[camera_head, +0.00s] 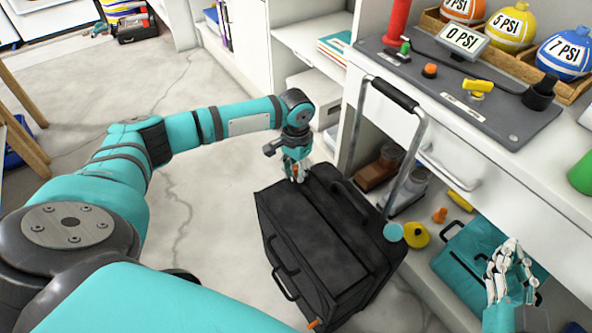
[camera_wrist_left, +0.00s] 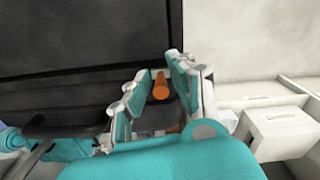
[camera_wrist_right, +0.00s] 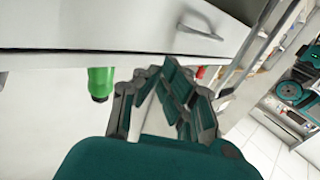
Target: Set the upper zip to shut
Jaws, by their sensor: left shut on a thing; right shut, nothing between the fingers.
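A black suitcase (camera_head: 330,235) stands on the floor in the head view, its pull-out handle (camera_head: 395,95) raised. My left gripper (camera_head: 297,174) is at the suitcase's far top edge, shut on an orange zip pull (camera_wrist_left: 160,88), which shows between its fingers in the left wrist view. A second orange pull (camera_head: 314,323) shows at the suitcase's near end. Whether the zip seam is open or shut is too dark to tell. My right gripper (camera_head: 512,262) is shut and empty, away from the suitcase, in front of the shelving.
A white shelving unit (camera_head: 430,160) with a drawer borders the suitcase on the right. Its lower shelf holds a teal case (camera_head: 468,262) and a yellow round object (camera_head: 416,235). A grey panel (camera_head: 470,100) lies on top. The floor (camera_head: 200,200) left of the suitcase is clear.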

